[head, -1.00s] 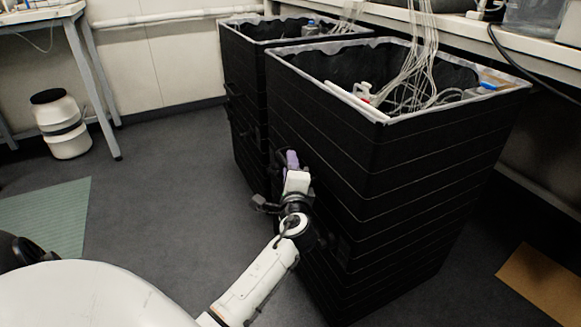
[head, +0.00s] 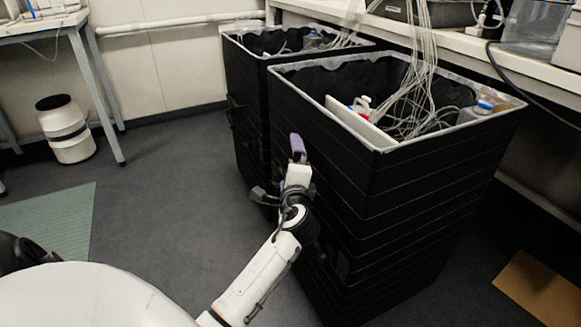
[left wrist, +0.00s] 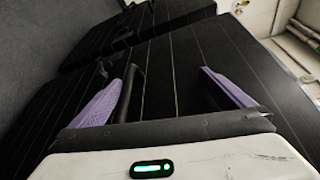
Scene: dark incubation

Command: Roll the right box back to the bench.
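The right box (head: 400,190) is a tall black ribbed bin, open at the top, with a pale rim and tubing inside. The left box (head: 250,110), a similar bin, stands close beside and behind it. My left gripper (head: 297,148) is in front of the right box's left side, its purple finger pointing up. In the left wrist view the left gripper (left wrist: 162,77) is open, its two purple fingers wide apart. A dark bar (left wrist: 130,92) shows beside the left finger, on the inner side; I cannot tell whether they touch. My right gripper is out of view.
The bench (head: 460,38) runs along the back right, with tubes hanging from it into the right box. A cardboard sheet (head: 540,288) lies on the floor at right. A green mat (head: 50,222) and a white canister (head: 65,130) are at left. The floor between is clear.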

